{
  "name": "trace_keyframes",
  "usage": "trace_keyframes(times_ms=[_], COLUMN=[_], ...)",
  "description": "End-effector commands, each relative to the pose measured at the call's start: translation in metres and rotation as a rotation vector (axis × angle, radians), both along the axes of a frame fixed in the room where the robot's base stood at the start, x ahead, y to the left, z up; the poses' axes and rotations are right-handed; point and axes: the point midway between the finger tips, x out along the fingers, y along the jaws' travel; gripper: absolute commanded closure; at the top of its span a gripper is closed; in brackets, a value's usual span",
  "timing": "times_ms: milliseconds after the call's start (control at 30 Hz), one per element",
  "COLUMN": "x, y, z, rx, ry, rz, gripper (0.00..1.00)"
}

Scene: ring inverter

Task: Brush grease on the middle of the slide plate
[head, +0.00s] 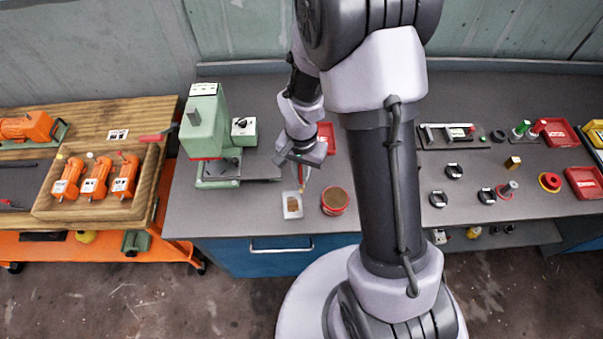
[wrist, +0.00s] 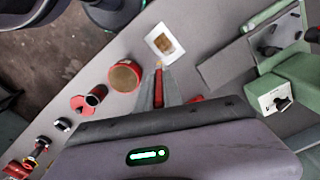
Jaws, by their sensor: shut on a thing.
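The slide plate (head: 292,198) is a small pale rectangle lying on the grey bench, with a brown patch over its middle. It also shows in the wrist view (wrist: 153,40). My gripper (head: 302,166) is shut on a thin red-handled brush (wrist: 159,76), which points down toward the plate's near side in the wrist view. The brush's tip is close to the plate's edge there; I cannot tell whether it touches. A red tin with a brown top, likely the grease tin (head: 335,201), stands just right of the plate in the head view and also shows in the wrist view (wrist: 124,76).
A green press (head: 206,128) with a grey slab stands left of the plate. A green switch box (head: 244,131) is behind it. A red tray (head: 327,138) lies behind my gripper. Black rings, trays and small parts occupy the bench's right side. The bench's front edge is near the plate.

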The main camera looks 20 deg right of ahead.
Motion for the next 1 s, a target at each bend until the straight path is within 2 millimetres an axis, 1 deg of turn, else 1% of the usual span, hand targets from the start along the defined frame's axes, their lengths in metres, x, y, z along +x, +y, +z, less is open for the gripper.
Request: trace_keyframes(times_ms=[33, 100, 300, 1000], x=[0.001, 0.002, 0.005, 0.005], y=[0.000, -0.001, -0.002, -0.002], z=[0.007, 0.014, 0.028, 0.028], rx=[0.000, 0.000, 0.000, 0.000], ry=[0.000, 0.000, -0.001, 0.000], rz=[0.000, 0.001, 0.000, 0.001], gripper=[1.00, 1.00, 1.00, 1.00])
